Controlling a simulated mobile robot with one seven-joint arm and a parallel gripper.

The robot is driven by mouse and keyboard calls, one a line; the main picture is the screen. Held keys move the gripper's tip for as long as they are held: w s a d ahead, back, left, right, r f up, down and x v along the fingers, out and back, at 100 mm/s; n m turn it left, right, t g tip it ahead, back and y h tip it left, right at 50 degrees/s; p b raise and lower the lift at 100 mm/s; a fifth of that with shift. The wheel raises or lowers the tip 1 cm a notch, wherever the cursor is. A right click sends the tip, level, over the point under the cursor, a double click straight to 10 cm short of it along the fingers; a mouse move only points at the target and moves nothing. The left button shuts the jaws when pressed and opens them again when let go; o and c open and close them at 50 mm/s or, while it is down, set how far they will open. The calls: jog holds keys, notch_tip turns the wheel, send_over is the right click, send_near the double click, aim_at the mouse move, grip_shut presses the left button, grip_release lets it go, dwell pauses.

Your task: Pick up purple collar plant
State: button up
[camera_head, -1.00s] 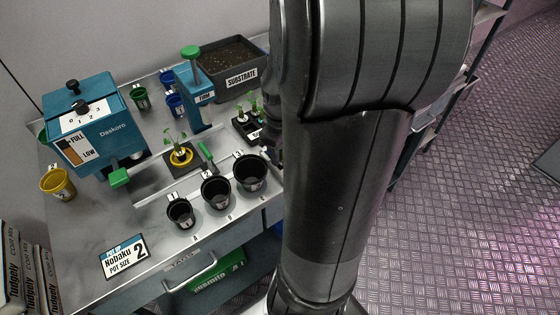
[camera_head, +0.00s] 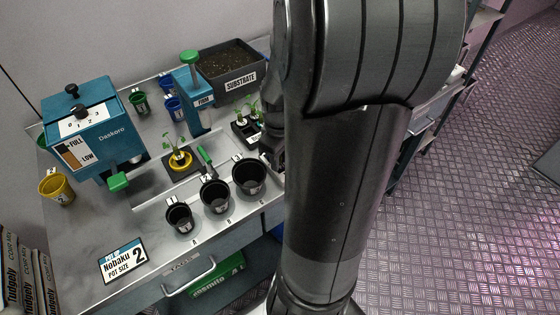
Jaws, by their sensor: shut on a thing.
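My gripper (camera_head: 272,150) shows only as a dark part at the left edge of my arm, beside the small black plant tray (camera_head: 240,137). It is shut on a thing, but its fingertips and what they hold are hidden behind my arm. The tray holds small green seedlings (camera_head: 241,116) at its visible left end; its right end is covered. No purple collar shows in this view. A seedling with a yellow collar (camera_head: 180,159) stands on a dark square in the middle of the bench.
Three black pots (camera_head: 215,196) stand along the bench front. A blue Daskoro machine (camera_head: 95,132) is at left, a blue FIRM press (camera_head: 194,98) and substrate bin (camera_head: 229,72) at the back. A yellow cup (camera_head: 57,187) stands far left.

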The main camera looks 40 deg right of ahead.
jog(key=shift+r, duration=0.45)
jog(key=r, duration=0.3)
jog(key=shift+s+d+r, duration=0.15)
jog(key=shift+s+r, duration=0.05)
jog(key=shift+r, duration=0.1)
jog(key=s+d+r, duration=0.6)
jog(key=s, duration=0.2)
jog(key=w+a+r+n, duration=0.1)
jog(key=w+a+n, duration=0.15)
jog(key=w, duration=0.95)
jog(key=w+a+r+n, duration=0.1)
jog(key=w+a, duration=0.3)
jog(key=w, duration=0.9)
jog(key=shift+s+f, duration=0.2)
jog(key=shift+f, duration=5.95)
